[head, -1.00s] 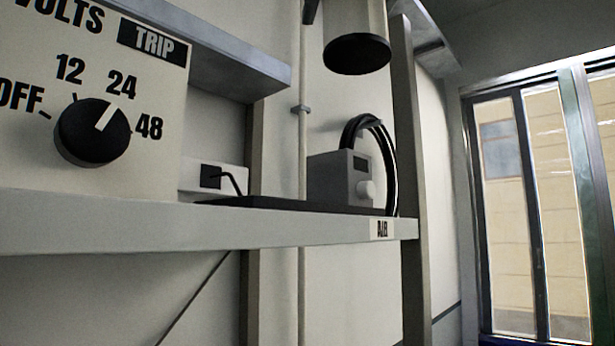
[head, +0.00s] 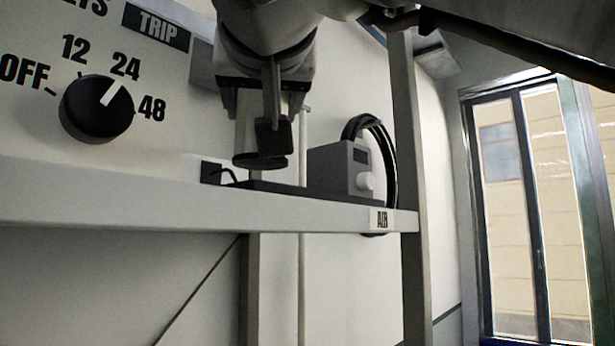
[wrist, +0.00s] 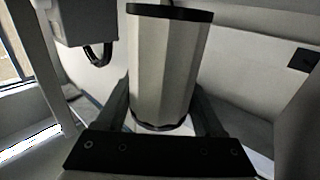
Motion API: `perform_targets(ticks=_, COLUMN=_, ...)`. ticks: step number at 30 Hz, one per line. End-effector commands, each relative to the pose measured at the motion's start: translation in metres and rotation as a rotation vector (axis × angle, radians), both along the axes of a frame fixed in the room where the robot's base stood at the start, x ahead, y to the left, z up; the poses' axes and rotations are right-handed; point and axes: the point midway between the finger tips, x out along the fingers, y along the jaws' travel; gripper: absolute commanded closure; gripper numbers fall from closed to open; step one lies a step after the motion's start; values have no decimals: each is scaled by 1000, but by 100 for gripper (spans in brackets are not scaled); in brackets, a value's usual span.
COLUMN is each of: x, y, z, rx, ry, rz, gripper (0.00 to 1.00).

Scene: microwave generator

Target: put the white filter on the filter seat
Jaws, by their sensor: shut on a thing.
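The white filter (wrist: 165,70) is a pale faceted cylinder with black end caps. In the wrist view it lies between the two fingers of my gripper (wrist: 162,118), which is shut on it. In the head view my gripper (head: 265,125) points down above the shelf, and a finger hides much of the filter. The filter's dark lower cap (head: 258,160) shows just above a black flat piece (head: 290,188) on the shelf. Whether they touch cannot be told. I cannot clearly make out the filter seat.
A grey box (head: 338,168) with a white knob and looped black hose stands on the shelf to the right. The shelf front (head: 200,195) bears an AIR label. A dial panel (head: 150,75) is at left, and a dark post (head: 408,150) at right.

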Motion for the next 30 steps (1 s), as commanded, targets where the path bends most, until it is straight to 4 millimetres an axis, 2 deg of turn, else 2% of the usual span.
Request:
perform_targets(ticks=3, x=-1, y=0, z=-15, rx=-1, ry=0, rz=2, gripper=88)
perform_targets(ticks=6, x=-1, y=0, z=-21, rx=-1, ry=-1, rz=1, gripper=88)
perform_targets(ticks=20, x=0, y=0, z=-27, rx=0, ry=-1, rz=0, gripper=88)
perform_targets(ticks=21, x=-1, y=0, z=-27, rx=0, ry=-1, rz=1, gripper=28)
perform_targets(ticks=26, x=-1, y=0, z=-26, rx=0, ry=-1, rz=1, gripper=0)
perform_targets(ticks=30, x=0, y=0, z=-26, rx=0, ry=-1, rz=1, gripper=0)
